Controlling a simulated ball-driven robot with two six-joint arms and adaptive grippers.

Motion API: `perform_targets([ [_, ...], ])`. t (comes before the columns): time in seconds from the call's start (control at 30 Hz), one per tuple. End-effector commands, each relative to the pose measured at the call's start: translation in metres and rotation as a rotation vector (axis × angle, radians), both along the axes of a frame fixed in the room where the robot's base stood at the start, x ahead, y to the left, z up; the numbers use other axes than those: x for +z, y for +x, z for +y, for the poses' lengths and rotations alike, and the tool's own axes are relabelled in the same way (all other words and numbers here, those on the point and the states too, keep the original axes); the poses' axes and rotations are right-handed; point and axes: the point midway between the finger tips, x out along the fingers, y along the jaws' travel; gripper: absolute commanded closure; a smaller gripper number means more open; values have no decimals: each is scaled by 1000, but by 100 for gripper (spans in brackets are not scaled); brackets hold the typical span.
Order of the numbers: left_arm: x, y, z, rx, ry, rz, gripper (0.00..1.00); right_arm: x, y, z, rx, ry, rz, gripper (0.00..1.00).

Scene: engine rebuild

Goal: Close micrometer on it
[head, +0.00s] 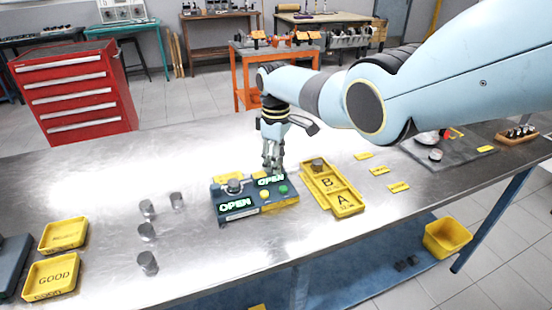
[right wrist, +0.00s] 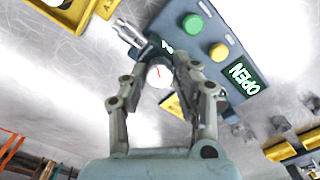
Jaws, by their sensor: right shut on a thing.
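The micrometer station (head: 252,197) is a dark grey box on the steel bench. Both of its green displays read OPEN, one large on its left front and one farther back by my gripper. A short grey cylinder (head: 235,186) sits on its top at the left. My right gripper (head: 272,167) reaches down behind the box's right half. In the right wrist view its fingers (right wrist: 156,82) are around a round white dial (right wrist: 158,73) with a red needle, beside the box. A silver ribbed spindle (right wrist: 128,32) lies just beyond. My left gripper is not in view.
The box carries a yellow button (head: 264,194) and a green button (head: 283,189). Several grey cylinders (head: 147,231) stand to its left, with yellow trays (head: 52,274) farther left. A yellow A/B tray (head: 345,205) lies close on its right. Bench in front is clear.

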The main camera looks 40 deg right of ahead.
Motion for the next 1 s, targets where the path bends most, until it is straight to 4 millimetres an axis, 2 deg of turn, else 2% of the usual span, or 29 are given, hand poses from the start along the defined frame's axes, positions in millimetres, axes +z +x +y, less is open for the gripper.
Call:
perform_targets([
  [0.5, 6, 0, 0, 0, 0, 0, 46, 2, 1, 1, 454, -1, -5, 100],
  [0.73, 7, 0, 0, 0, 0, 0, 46, 2, 2, 1, 585, -1, -5, 100],
  [1.0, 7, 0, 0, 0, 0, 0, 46, 2, 1, 1, 657, -1, -5, 100],
])
